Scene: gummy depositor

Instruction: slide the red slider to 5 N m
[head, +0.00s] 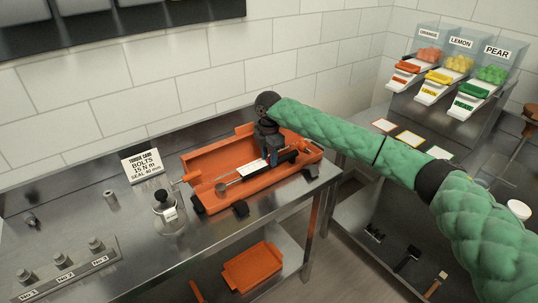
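My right gripper (271,158) points down into an orange open housing (205,160) on the steel bench. Its blue-tipped fingers are at a white scale strip (254,170) and a dark bar (284,159) inside the housing. The scale's marks are too small to read. I cannot make out the red slider; the gripper hides part of the strip. Whether the fingers are open or shut on something is not clear. A torque card (144,166) stands on the bench behind and left of the housing; its small print seems to read bolts 15 N m. My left gripper is out of view.
A metal bottle-like tool (167,209) stands left of the housing. Labelled knobs (60,261) sit at the front left. An orange cover (252,267) lies on the lower shelf. Candy bins (461,58) stand at the right. The bench's left middle is mostly clear.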

